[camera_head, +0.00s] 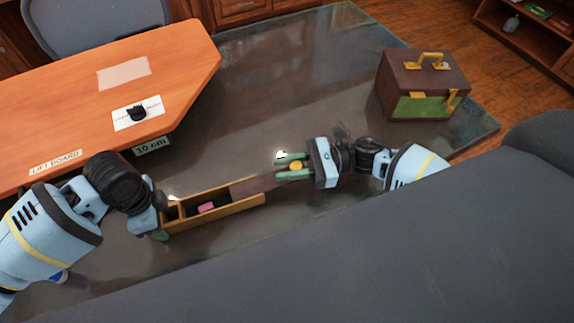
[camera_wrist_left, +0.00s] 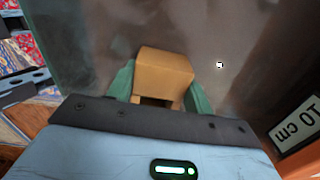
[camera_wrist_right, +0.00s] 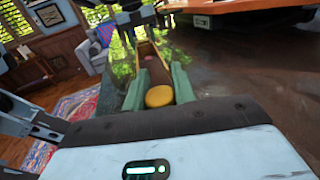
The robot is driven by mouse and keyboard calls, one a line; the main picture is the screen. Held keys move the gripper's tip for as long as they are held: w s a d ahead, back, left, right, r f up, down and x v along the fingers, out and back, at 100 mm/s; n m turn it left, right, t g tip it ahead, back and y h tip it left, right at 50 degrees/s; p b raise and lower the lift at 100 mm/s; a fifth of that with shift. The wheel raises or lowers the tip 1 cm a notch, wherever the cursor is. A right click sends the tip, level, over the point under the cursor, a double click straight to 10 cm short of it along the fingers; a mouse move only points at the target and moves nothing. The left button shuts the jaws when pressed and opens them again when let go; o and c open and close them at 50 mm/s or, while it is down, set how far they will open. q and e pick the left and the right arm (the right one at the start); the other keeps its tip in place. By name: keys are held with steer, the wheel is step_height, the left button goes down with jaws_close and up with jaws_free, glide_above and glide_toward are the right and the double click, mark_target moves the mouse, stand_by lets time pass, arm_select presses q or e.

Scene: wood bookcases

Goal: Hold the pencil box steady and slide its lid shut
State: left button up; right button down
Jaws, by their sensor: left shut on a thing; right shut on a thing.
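The wooden pencil box (camera_head: 232,207) lies on the dark glass table, long and narrow. Its inside is partly uncovered and a pink item (camera_head: 206,207) shows in it. My left gripper (camera_head: 163,222) is shut on the box's left end; the left wrist view shows that tan end (camera_wrist_left: 165,65) between green fingers. The brown lid (camera_head: 257,184) sticks out past the box's right end. My right gripper (camera_head: 284,169) is shut on the lid's outer end by a round yellow knob (camera_head: 297,165), which also shows between the fingers in the right wrist view (camera_wrist_right: 159,96).
An orange raised board (camera_head: 180,60) labelled "LIFT BOARD" and "10 cm" stands at the left, with a black knob (camera_head: 137,112) on a white card. A brown case with yellow handles (camera_head: 395,75) stands at the back right. The table's middle behind the box is clear.

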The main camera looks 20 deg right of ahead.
mark_target(256, 184)
steer(key=a, duration=0.8)
steer(key=shift+d, duration=0.1)
steer(key=c, duration=1.1)
jaws_free()
steer(key=shift+c, duration=0.2)
steer(key=d, duration=0.4)
steer(key=s+d, duration=0.1)
steer(key=d, duration=0.3)
steer(key=s+d, duration=0.1)
steer(key=d, duration=0.2)
steer(key=shift+s+d, duration=0.15)
steer(key=shift+d, duration=0.25)
steer(key=shift+c, duration=0.2)
